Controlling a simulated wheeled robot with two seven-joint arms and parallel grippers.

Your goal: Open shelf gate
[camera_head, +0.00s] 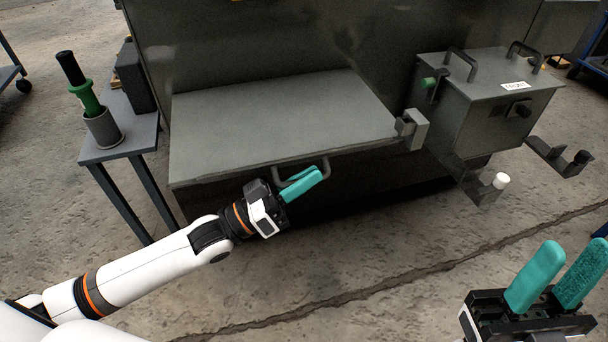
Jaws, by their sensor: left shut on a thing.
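The shelf gate (270,120) is a flat grey panel that lies about level, out from the front of a large dark enclosure (260,40). A bent-bar handle (325,165) is on its front edge. My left gripper (312,177) is at this handle, with its teal fingers shut on the bar; the fingers hide part of the grip. A grey latch block (416,130) sits at the gate's right front corner. My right gripper (572,250) is at the bottom right, open and empty, well away from the gate.
A grey box (490,95) with two top handles and a "FRONT" label stands right of the gate, with brackets (480,184) below it. At left, a small table (128,140) carries a cup (103,128) holding a green-and-black tool (82,88). The cracked concrete floor in front is clear.

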